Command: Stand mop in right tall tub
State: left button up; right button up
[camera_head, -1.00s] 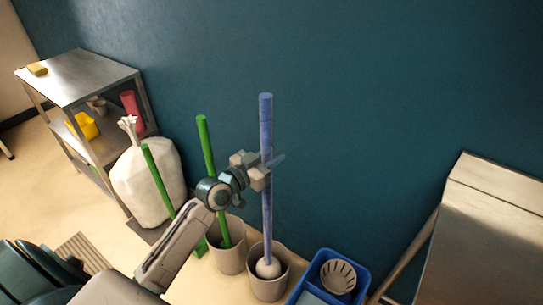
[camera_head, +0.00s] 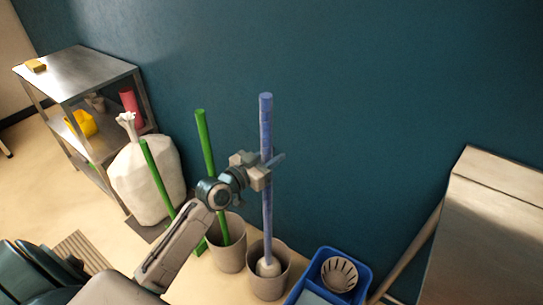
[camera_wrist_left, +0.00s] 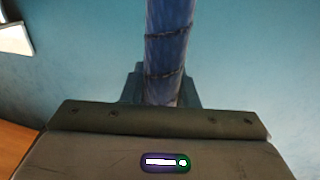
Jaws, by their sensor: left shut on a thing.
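The mop has a long blue handle (camera_head: 267,130) and a pale round head (camera_head: 268,267). It is upright, with its head inside the right tall tub (camera_head: 268,290), a grey-beige tub. My left gripper (camera_head: 265,172) is shut on the mop handle at about mid-height. In the left wrist view the blue handle (camera_wrist_left: 168,50) runs up from between the fingers, which are mostly hidden behind the gripper body. The left tall tub (camera_head: 229,259) stands just left and holds a green pole (camera_head: 205,140). My right gripper is not in view.
A blue crate (camera_head: 350,252) with a beige basket (camera_head: 339,274) is right of the tubs. Another green pole (camera_head: 157,176) leans by a white sack (camera_head: 145,185). A metal shelf (camera_head: 80,75) stands at left, a pale bench (camera_head: 490,215) at right. The dark wall is behind.

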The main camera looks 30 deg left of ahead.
pick_arm(q)
jog(key=o, duration=1.1)
jog(key=shift+c, duration=0.2)
jog(key=shift+s+a+f, duration=0.1)
jog(key=shift+s, duration=0.15)
jog(key=v, duration=0.5)
jog(key=shift+s, duration=0.3)
jog(key=p, duration=0.2)
send_near(263, 162)
jog(key=shift+x, duration=1.15)
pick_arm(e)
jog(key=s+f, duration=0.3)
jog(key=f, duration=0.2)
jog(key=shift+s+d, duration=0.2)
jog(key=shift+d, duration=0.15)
pick_arm(q)
jog(key=shift+f, duration=0.1)
